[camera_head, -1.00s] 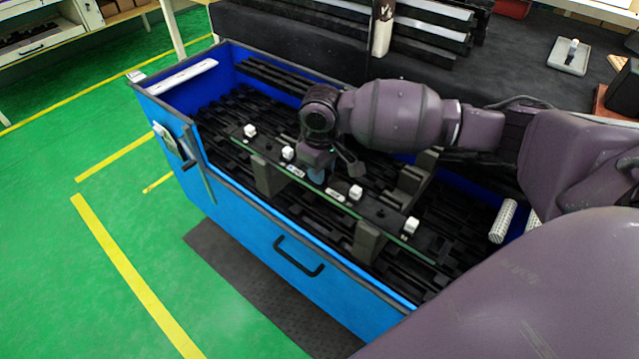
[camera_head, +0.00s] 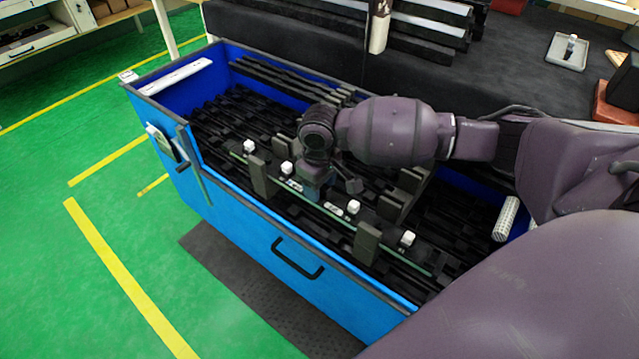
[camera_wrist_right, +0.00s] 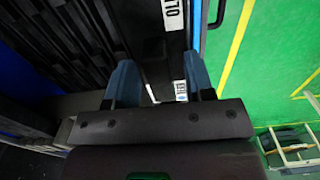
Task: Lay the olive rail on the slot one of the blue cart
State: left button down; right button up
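The olive rail (camera_head: 335,207) is a long dark bar with a greenish edge, several white clips and white labels on top. It lies lengthwise inside the blue cart (camera_head: 230,212), low between upright dark posts, with front posts (camera_head: 367,243) on its near side. Whether it rests on the bottom of the slot is hidden. My right gripper (camera_head: 318,190) points down at the rail's middle. In the right wrist view its two blue fingers (camera_wrist_right: 161,85) stand on either side of the rail (camera_wrist_right: 165,45), close against its edges. My left gripper is not in view.
More dark posts (camera_head: 393,208) stand behind the rail. Black ribbed racks line the cart floor. A white perforated cylinder (camera_head: 506,218) is at the cart's right end. A dark bench (camera_head: 490,75) runs behind, with a grey tray (camera_head: 567,52). Green floor is free at left.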

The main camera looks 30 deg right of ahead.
jog(key=shift+r, duration=0.1)
notch_tip(320, 180, up, 7)
jog(key=shift+r+p, duration=0.1)
jog(key=shift+p, duration=1.05)
notch_tip(320, 180, up, 5)
jog(key=shift+f+p, duration=0.1)
jog(key=shift+p, duration=0.55)
